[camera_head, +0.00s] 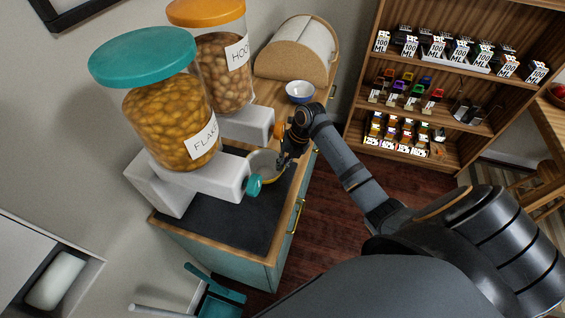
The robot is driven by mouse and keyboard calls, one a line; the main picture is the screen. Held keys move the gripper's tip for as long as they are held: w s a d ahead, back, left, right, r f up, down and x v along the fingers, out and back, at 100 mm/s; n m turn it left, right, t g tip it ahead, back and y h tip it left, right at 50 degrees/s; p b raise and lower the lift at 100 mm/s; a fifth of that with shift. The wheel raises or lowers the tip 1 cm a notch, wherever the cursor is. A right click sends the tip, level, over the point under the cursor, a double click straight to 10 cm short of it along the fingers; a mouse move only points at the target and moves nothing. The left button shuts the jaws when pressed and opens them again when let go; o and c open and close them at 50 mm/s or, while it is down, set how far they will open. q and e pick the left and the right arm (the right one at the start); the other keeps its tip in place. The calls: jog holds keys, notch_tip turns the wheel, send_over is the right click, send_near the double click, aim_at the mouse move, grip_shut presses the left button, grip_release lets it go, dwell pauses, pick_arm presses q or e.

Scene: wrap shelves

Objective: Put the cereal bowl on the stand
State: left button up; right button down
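A pale bowl with a yellowish rim (262,166) sits at the front of the flakes dispenser, by its teal knob (254,186). My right gripper (284,161) is at this bowl's right rim, with its fingers pointing down and covering part of it. The fingers are small and dark, so I cannot tell whether they are shut on the rim. A second bowl, blue outside and white inside (300,91), stands upright further back on the counter. No separate stand is clearly identifiable. My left gripper is not in view.
The flakes dispenser (165,110) and an orange-lidded dispenser (222,70) stand on white bases along the wall. A dark mat (225,222) covers the counter's front. A bread box (298,48) is behind. A wooden shelf (455,85) with small boxes stands right, across open floor.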

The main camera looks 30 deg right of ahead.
jog(key=c, duration=1.5)
grip_release()
jog(key=shift+f, duration=0.1)
jog(key=shift+r, duration=0.25)
jog(key=b+v, duration=0.2)
jog(key=v, duration=0.9)
jog(key=shift+r, duration=0.4)
jog(key=shift+d, duration=0.1)
